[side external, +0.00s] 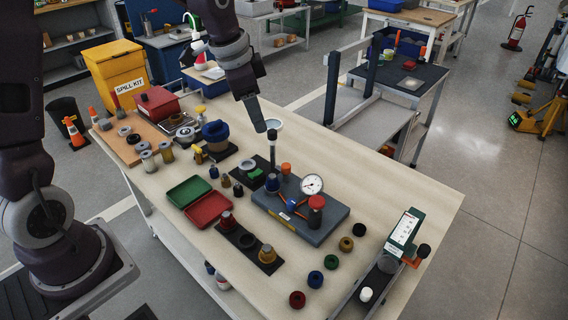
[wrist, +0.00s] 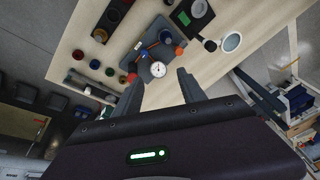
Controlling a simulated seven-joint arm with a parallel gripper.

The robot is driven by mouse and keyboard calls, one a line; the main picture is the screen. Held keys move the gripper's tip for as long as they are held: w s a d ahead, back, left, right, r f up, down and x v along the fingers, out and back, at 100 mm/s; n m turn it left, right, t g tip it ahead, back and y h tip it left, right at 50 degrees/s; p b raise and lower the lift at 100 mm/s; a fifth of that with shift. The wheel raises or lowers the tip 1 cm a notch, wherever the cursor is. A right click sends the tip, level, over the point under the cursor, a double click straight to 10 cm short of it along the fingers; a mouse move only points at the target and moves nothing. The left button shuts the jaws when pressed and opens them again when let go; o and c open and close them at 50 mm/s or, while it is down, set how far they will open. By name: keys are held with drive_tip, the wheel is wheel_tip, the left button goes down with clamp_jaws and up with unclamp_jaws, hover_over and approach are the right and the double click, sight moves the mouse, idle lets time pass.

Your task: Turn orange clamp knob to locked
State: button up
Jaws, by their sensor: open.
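The orange clamp knob (side external: 286,169) stands at the back edge of a grey fixture plate (side external: 327,221) on the workbench. It also shows as a small orange spot in the wrist view (wrist: 179,51). Its marking and turned position are too small to read.
Red (side external: 209,209) and green trays lie left. Several coloured rings lie in front right, near a green-and-white instrument (side external: 404,230). The bench's right back area is clear.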

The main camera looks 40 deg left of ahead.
sight(285, 165)
drive_tip(key=w+a+f+h, duration=0.1)
drive_tip(key=w+f, duration=0.3)
drive_tip(key=f, duration=0.4)
drive_tip(key=w+a+f+m+h, duration=0.1)
drive_tip(key=w+f, duration=0.3)
drive_tip(key=f, duration=0.4)
drive_tip(key=w+a+f+m, duration=0.1)
drive_tip(key=w+f, duration=0.3)
drive_tip(key=f, duration=0.4)
drive_tip(key=shift+w+a+f+h, duration=0.2)
drive_tip(key=shift+w+h, duration=0.1)
drive_tip(key=shift+h, duration=0.1)
clamp_jaws()
